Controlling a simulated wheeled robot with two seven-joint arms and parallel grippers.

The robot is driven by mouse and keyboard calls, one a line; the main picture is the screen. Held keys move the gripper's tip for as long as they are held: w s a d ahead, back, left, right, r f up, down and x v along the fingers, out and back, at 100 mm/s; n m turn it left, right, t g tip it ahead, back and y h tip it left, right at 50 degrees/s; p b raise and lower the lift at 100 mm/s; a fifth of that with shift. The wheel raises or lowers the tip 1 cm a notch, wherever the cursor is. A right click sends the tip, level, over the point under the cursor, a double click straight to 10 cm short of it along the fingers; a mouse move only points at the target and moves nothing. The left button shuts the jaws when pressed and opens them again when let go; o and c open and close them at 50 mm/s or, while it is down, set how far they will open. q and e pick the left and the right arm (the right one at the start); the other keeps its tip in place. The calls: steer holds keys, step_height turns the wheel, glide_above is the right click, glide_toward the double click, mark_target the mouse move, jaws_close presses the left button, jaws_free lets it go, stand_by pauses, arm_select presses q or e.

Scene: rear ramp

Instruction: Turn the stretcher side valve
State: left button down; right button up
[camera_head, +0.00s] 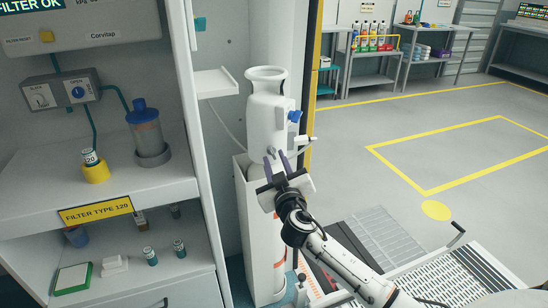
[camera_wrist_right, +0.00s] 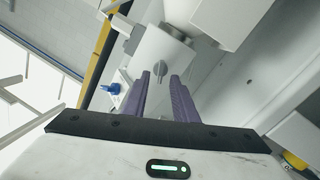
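A white cylinder (camera_head: 266,105) stands upright in a tall white holder (camera_head: 262,240) beside the cabinet. A blue knob (camera_head: 295,116) sticks out on its right side, with a pale handle-like part (camera_head: 306,140) below. My right gripper (camera_head: 275,157) is in front of the cylinder's lower part, its purple fingers apart and empty. In the right wrist view, a small grey knob (camera_wrist_right: 161,70) on a white block lies between the fingertips, which seem not to touch it. It looks like a valve; whether it is the stretcher side valve I cannot tell. The blue knob (camera_wrist_right: 110,88) is left of the fingers. My left gripper is out of view.
The cabinet at left holds a blue-lidded jar (camera_head: 146,135), a control box (camera_head: 62,90) and a yellow-based vial (camera_head: 95,172). A white bracket shelf (camera_head: 215,82) juts out near the cylinder. The ramp (camera_head: 385,240) lies right; open floor (camera_head: 450,150) is beyond.

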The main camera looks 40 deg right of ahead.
mark_target(273, 152)
steer(key=shift+x, duration=1.05)
steer(key=shift+c, duration=0.2)
jaws_close()
